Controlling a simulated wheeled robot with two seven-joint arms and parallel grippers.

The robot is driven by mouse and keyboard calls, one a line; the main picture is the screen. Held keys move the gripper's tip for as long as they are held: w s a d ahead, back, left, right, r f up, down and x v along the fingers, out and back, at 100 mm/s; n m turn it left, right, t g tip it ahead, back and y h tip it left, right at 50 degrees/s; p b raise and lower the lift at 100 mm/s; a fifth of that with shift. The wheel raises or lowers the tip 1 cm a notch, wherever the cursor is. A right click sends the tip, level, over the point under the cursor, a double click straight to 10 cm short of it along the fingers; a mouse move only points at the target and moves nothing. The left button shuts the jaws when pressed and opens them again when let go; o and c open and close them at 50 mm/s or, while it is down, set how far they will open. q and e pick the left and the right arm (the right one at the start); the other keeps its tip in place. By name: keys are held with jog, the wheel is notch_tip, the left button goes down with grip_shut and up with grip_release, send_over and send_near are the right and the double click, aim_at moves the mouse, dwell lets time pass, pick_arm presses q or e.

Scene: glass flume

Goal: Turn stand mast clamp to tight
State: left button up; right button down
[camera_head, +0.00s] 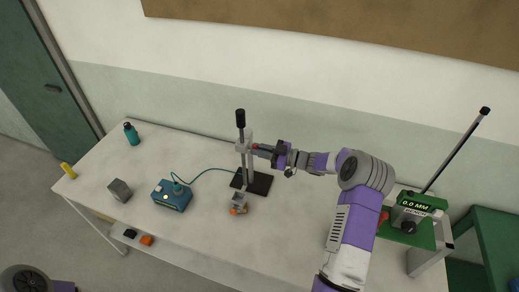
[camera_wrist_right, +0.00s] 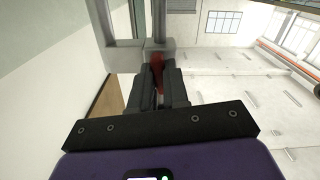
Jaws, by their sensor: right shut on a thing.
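The stand (camera_head: 262,183) has a black base on the table and an upright grey mast with a black top. A grey clamp block (camera_head: 243,142) sits on the mast, and it also shows in the right wrist view (camera_wrist_right: 124,58). A red clamp handle (camera_wrist_right: 157,68) sticks out from the block toward me. My right gripper (camera_head: 262,149) is at the right side of the mast, shut on the red handle; its fingers (camera_wrist_right: 160,88) hide part of it. My left gripper is not in view; only part of my left arm shows at the bottom left.
A blue box (camera_head: 172,196) with a teal cable stands left of the stand. A grey cube (camera_head: 119,190), a teal bottle (camera_head: 131,134) and a yellow object (camera_head: 67,171) are farther left. A green device (camera_head: 417,211) reading 0.0 MM is at the right. The table front is mostly clear.

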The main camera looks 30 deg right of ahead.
jog(key=shift+m+p, duration=0.45)
jog(key=shift+m, duration=1.55)
jog(key=c, duration=1.1)
grip_release()
jog(key=shift+b+v, duration=0.75)
jog(key=shift+v, duration=3.05)
jog(key=shift+s, duration=0.1)
